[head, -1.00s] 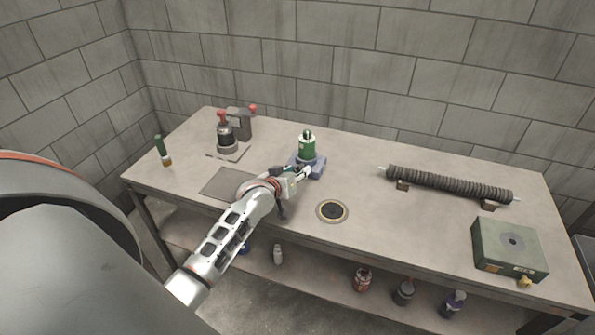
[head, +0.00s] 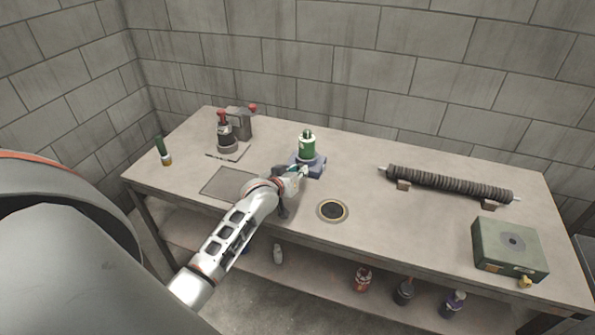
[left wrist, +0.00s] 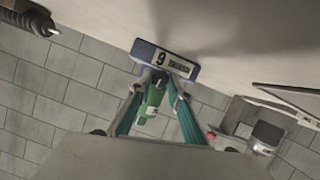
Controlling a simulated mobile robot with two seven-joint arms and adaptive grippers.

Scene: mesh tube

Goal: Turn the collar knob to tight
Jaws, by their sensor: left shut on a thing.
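The blue collar base (head: 316,166) stands on the bench, and a green and white cylinder (head: 307,145) stands upright on it. In the left wrist view the base (left wrist: 148,50) shows a pale label plate with small markings, too small to read surely. The green cylinder (left wrist: 152,100) lies beyond the fingers there. My left gripper (head: 303,171) is at the front of the base. Its teal fingers (left wrist: 154,88) are closed around the small collar knob, which they mostly hide. The knob's exact setting cannot be told. My right gripper is not in view.
A dark flat plate (head: 226,184) and a round black-centred ring (head: 333,210) lie near the bench front. A ribbed mesh tube (head: 445,184) and a green box (head: 508,249) are at the right. Red-topped fixtures (head: 227,138) and a green-handled tool (head: 161,150) are at the left.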

